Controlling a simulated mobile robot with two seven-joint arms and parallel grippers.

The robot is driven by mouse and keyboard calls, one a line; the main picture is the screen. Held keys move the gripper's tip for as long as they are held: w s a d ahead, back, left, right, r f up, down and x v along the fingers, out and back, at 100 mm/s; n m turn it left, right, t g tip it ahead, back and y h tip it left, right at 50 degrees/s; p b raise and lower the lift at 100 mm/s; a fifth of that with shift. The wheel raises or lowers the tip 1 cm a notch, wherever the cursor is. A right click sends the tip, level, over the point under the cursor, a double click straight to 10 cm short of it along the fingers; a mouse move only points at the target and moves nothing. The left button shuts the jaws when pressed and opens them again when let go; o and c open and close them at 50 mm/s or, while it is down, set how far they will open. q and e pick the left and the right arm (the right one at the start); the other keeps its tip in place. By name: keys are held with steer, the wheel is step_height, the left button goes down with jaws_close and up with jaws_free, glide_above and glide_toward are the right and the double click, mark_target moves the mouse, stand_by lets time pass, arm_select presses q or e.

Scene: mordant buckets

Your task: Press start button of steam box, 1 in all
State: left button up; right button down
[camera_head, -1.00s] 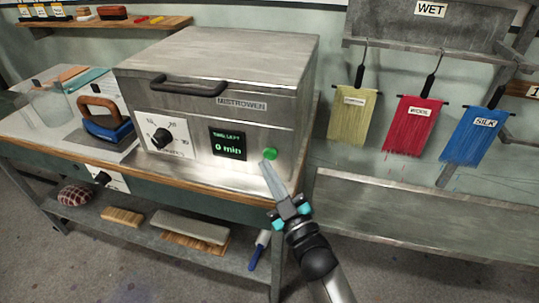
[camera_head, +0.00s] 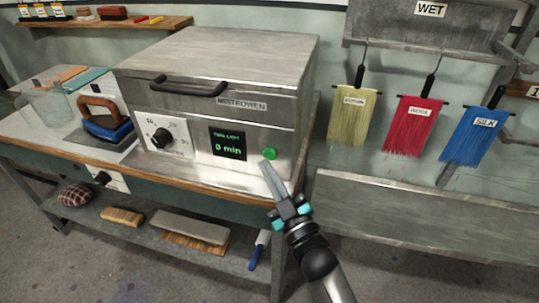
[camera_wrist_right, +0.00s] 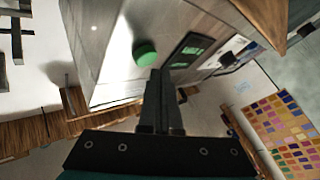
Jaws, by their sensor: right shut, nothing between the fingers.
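The steam box (camera_head: 205,70) is a grey metal box labelled MISTROWEN, standing on the bench with its lid down. Its green start button (camera_head: 270,154) is on the right of the front face. Left of it are a display (camera_head: 228,144) reading 0 min and a dial (camera_head: 163,139). My right gripper (camera_head: 267,166) is shut and empty, its tips just below the button in the head view. In the right wrist view the button (camera_wrist_right: 145,53) shows beyond the fingertips, slightly left; I cannot tell if they touch. My left gripper is not in view.
An iron (camera_head: 105,125) stands left of the steam box. Yellow, red and blue hanks (camera_head: 415,125) hang at the right above a metal trough (camera_head: 420,215). The lower shelf holds brushes (camera_head: 122,216) and a blue-handled tool (camera_head: 258,250).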

steer(key=shift+w, duration=0.15)
steer(key=shift+w+d, duration=0.15)
steer(key=shift+w, duration=0.15)
steer(key=shift+w+d, duration=0.15)
steer(key=shift+w, duration=0.3)
stand_by(0.9)
stand_by(0.4)
steer(key=shift+s+a, duration=0.3)
steer(key=shift+s, duration=0.6)
steer(key=s, duration=0.1)
steer(key=s+a+p, duration=0.1)
steer(key=s, duration=0.1)
steer(key=s+p, duration=0.1)
steer(key=shift+s+a, duration=0.25)
steer(key=shift+s, duration=0.15)
